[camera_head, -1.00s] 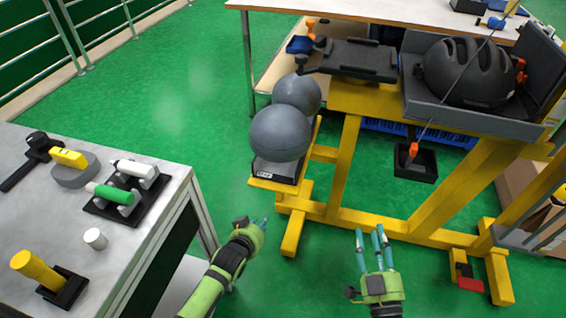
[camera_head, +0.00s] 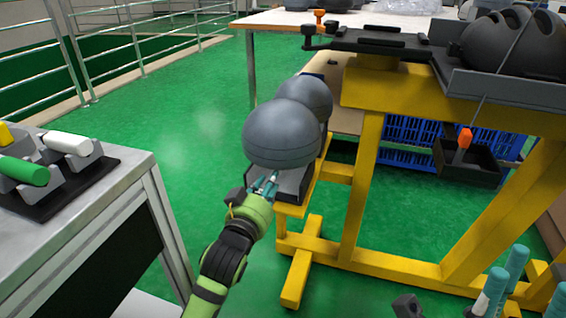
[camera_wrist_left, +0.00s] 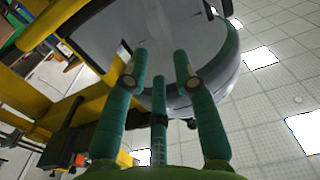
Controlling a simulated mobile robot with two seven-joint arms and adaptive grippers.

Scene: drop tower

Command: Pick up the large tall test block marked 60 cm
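Two grey rounded test blocks stand on dark bases on a yellow shelf. The nearer one (camera_head: 282,135) looks larger, and the other (camera_head: 312,95) is partly hidden behind it. No 60 cm mark is readable on either. My left gripper (camera_head: 266,184) is at the nearer block's base, just below its rounded body, fingers pointing at it. In the left wrist view the block's grey rounded side (camera_wrist_left: 215,65) and underside lie beyond three spread teal fingers (camera_wrist_left: 160,75); contact cannot be told. My right gripper (camera_head: 520,285) is open and empty at the lower right, partly cut off.
A yellow frame (camera_head: 362,185) carries the shelf and a grey tray (camera_head: 515,95) with a black helmet (camera_head: 515,40). A black bin (camera_head: 467,162) hangs below. Green floor between is clear.

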